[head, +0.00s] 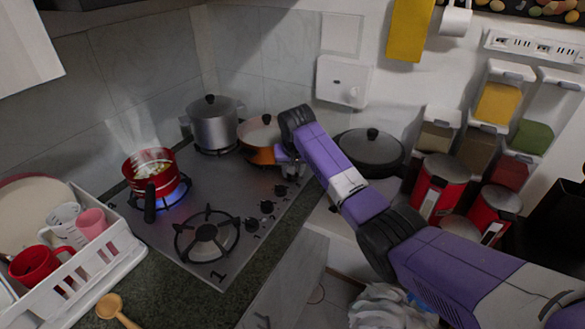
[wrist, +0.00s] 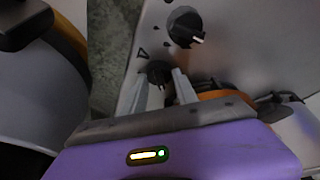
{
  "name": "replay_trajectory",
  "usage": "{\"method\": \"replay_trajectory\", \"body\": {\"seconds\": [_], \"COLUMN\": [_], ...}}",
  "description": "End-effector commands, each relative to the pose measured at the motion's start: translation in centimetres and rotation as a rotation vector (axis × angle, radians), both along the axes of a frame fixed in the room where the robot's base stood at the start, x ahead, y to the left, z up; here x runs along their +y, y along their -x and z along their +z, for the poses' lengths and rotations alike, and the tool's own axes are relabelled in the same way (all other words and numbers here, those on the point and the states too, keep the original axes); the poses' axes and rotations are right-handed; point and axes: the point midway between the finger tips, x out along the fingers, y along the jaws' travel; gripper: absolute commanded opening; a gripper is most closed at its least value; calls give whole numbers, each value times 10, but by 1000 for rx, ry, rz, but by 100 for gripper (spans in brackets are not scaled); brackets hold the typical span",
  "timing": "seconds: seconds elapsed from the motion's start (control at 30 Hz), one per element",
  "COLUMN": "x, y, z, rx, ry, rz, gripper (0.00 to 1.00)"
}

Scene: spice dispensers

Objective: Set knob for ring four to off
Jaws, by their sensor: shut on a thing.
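A row of black knobs (head: 266,206) runs along the right side of the steel stove (head: 222,270). My gripper (head: 287,172) is at the far end of this row in the head view, partly hidden by my arm. In the wrist view, my gripper's two pale fingers (wrist: 166,92) are shut on a black stove knob (wrist: 158,70). A neighbouring knob (wrist: 185,25) with a white mark is clear of the fingers. The knobs' ring labels are too small to read. A blue flame (head: 172,196) burns under the red pot (head: 150,172).
A steel pot (head: 213,122) and an orange pan (head: 262,135) stand on the back of the stove, close to my gripper. A dark lidded pan (head: 370,150) is right of my arm. A white dish rack (head: 105,262) stands at the left. The front burner (head: 206,234) is empty.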

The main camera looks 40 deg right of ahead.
Motion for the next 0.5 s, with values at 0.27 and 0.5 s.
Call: {"method": "replay_trajectory", "body": {"seconds": [0.27,0.5], "x": [-2,-3], "y": [2,2], "z": [0,-2], "rx": [1,1], "ry": [-3,-4], "rz": [259,487], "gripper": [0,0]}}
